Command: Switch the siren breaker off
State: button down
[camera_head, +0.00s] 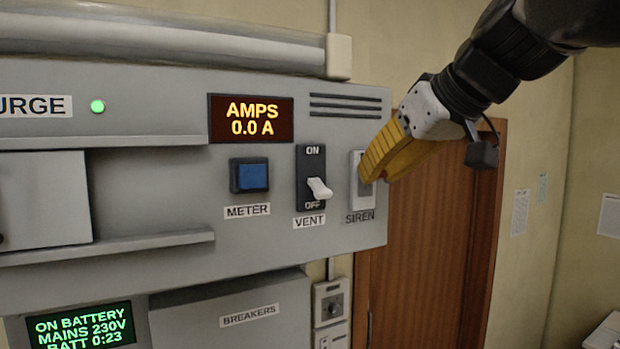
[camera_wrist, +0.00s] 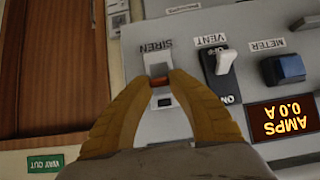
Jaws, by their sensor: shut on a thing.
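The siren breaker (camera_head: 354,200) is a pale plate with the label SIREN below it, at the right end of the grey panel; my fingers cover part of it. In the wrist view, which is upside down, the breaker (camera_wrist: 157,60) shows with a small reddish-orange strip between my fingertips and a dark slot beside it. My gripper (camera_head: 367,174) has yellow fingers, and its tips are at the breaker's face. In the wrist view my gripper (camera_wrist: 162,82) is closed in on the breaker's toggle, which is mostly hidden. I cannot tell its position.
The vent switch (camera_head: 318,187) is just left of the siren breaker, its white lever towards OFF. The blue meter button (camera_head: 250,175) is farther left. The amps display (camera_head: 251,119) reads 0.0 A. A brown door (camera_head: 430,240) stands behind at the right.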

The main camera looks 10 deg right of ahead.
aim_at(366, 186)
jog(key=f+t+b, duration=0.1)
jog(key=b, duration=0.1)
jog(key=f+t+y+b, duration=0.1)
jog(key=t+b, duration=0.1)
jog(key=b, duration=0.1)
jog(key=t+b, duration=0.2)
jog(key=shift+s+d+f+y, duration=0.1)
jog(key=shift+s+f+y, duration=0.15)
jog(key=shift+f+y, duration=0.15)
jog(key=t+b, duration=0.1)
jog(key=b, duration=0.1)
jog(key=t+b, duration=0.1)
jog(key=shift+w+f+t+y+b, duration=0.1)
jog(key=shift+f+t+y+b, duration=0.2)
jog(key=shift+t+y+b, duration=0.1)
jog(key=shift+w+t+b, duration=0.1)
jog(key=shift+t+b, duration=0.6)
jog(key=shift+y, duration=0.3)
jog(key=c, duration=1.2)
grip_release()
jog(key=v, duration=1.2)
jog(key=shift+f, duration=0.1)
